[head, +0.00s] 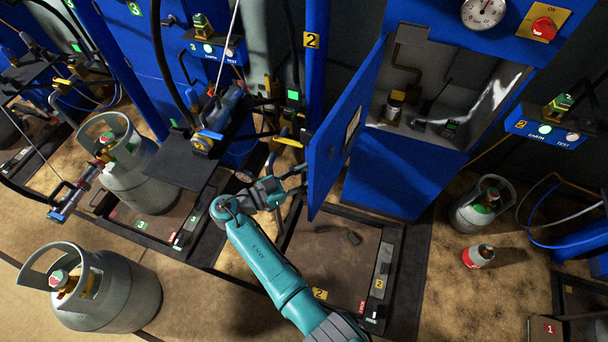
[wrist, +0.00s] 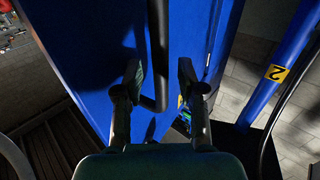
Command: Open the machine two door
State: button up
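The machine two door (head: 332,160) is a blue panel standing swung out from its blue cabinet (head: 400,175), whose inside shows in the head view. In the wrist view the door (wrist: 90,60) fills most of the picture, with a dark bar handle (wrist: 158,45) running down its face. My gripper (head: 298,178) is at the outer face of the door, left of it in the head view. In the wrist view my gripper (wrist: 160,75) is open, with one finger on each side of the handle and visible gaps to it. Contact with the door cannot be told.
A black-edged scale platform (head: 325,250) marked 2 lies below the door. A grey gas cylinder (head: 130,165) stands left and another (head: 100,290) at lower left. A small cylinder (head: 478,205) and a red-and-white canister (head: 478,257) stand right. A blue post (wrist: 275,75) is beside the door.

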jog(key=v, duration=1.2)
dwell(0.5)
